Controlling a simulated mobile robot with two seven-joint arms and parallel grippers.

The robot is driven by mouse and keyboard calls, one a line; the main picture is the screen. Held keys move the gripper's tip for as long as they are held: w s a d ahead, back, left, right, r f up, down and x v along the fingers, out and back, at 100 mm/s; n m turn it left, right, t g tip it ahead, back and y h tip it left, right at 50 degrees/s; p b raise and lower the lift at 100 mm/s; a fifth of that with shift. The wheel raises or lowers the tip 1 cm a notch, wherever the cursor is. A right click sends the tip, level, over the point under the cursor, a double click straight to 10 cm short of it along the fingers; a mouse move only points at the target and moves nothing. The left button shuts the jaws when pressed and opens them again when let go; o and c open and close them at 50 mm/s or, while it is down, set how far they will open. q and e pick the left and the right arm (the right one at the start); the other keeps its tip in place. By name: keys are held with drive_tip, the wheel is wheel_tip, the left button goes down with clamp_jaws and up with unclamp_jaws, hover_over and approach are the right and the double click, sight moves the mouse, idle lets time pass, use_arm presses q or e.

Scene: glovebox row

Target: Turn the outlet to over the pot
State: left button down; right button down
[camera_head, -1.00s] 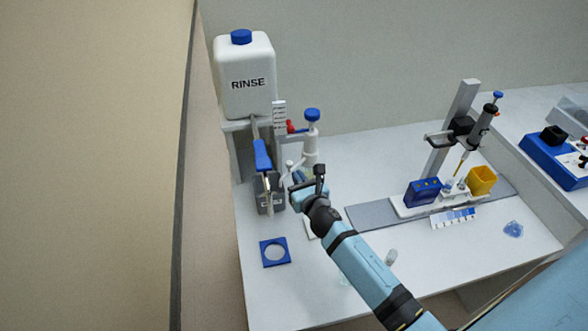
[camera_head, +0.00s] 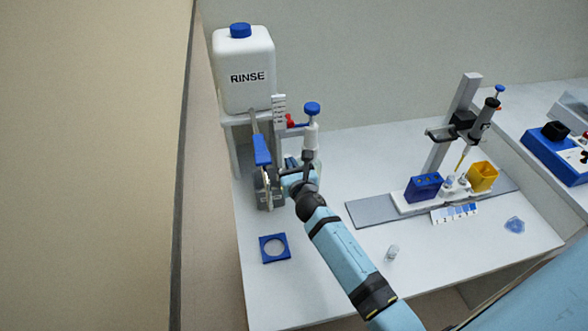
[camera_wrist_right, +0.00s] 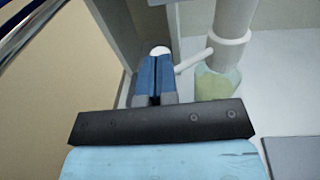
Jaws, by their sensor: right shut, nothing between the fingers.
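The dispenser has a blue knob (camera_head: 312,109) on a white column. In the right wrist view its thin white outlet (camera_wrist_right: 193,62) runs left from the column (camera_wrist_right: 232,45) to a rounded white tip just past my fingers. A clear vessel with pale green liquid (camera_wrist_right: 217,86) sits under the column. My right gripper (camera_head: 290,165) is shut and empty; its blue fingertips (camera_wrist_right: 155,68) are close beside the outlet. I cannot tell whether they touch it. In the head view my gripper hides most of the outlet. A grey container (camera_head: 265,195) stands left of it; I cannot tell if it is the pot.
The RINSE bottle (camera_head: 244,72) stands behind on a stand, with a blue-handled tap (camera_head: 261,150) hanging near my gripper. A blue square holder (camera_head: 273,248) and a small clear vial (camera_head: 392,252) are in front. A pipette stand (camera_head: 436,158) is right. The front table is mostly clear.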

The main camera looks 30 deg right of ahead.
use_arm(q)
drive_tip(key=shift+w+f+b, duration=0.15)
drive_tip(key=shift+f+b, duration=0.15)
drive_tip(key=shift+f, duration=0.3)
use_arm(e)
drive_tip(key=shift+h, duration=0.3)
drive_tip(key=shift+w+a, duration=0.3)
drive_tip(key=shift+w, duration=0.55)
drive_tip(key=shift+w+a, duration=0.3)
drive_tip(key=shift+w, duration=0.55)
drive_tip(key=shift+w+a, duration=0.3)
drive_tip(key=shift+w, duration=0.55)
use_arm(q)
drive_tip(key=shift+a, duration=0.1)
use_arm(e)
drive_tip(key=shift+s, duration=0.15)
